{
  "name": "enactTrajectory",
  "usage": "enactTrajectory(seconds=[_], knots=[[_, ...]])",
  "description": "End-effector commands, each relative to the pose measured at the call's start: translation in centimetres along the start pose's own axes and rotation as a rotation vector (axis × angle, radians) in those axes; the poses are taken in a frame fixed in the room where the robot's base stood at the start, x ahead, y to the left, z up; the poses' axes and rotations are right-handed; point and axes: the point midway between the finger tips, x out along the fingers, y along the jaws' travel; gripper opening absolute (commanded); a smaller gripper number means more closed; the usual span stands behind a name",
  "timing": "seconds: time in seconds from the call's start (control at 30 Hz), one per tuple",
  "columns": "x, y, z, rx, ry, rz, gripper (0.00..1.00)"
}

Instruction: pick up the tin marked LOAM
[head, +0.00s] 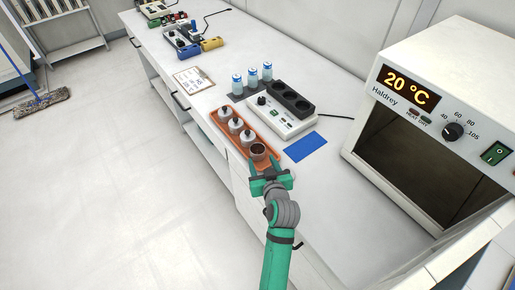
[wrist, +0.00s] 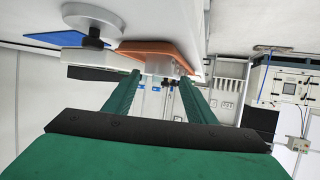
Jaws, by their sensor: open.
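An orange tray (head: 268,132) on the bench holds a row of several pale tins. Three have dark knobs on top: the far one (head: 226,114), the middle one (head: 236,125) and the nearer one (head: 248,138). The nearest tin (head: 258,151) is open at the top and shows brown contents. No LOAM mark is readable on any tin. My gripper (head: 264,162) is open at the tray's near end, close to the open tin. In the wrist view, a pale tin (wrist: 166,66) and the orange tray (wrist: 165,47) show beyond the finger tips; I cannot tell whether they touch the tin.
A large oven (head: 430,120) stands at right.

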Motion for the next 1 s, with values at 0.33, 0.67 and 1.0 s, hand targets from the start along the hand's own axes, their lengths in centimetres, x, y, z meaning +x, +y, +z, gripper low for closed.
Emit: enactTrajectory(seconds=[0.33,0.67,1.0], knots=[[3.7,-0.1,0.0,0.000,0.000,-0.002,0.51],[7.7,0.1,-0.1,-0.001,0.000,-0.001,0.51],[8.8,0.1,-0.1,-0.001,0.000,-0.001,0.51]])
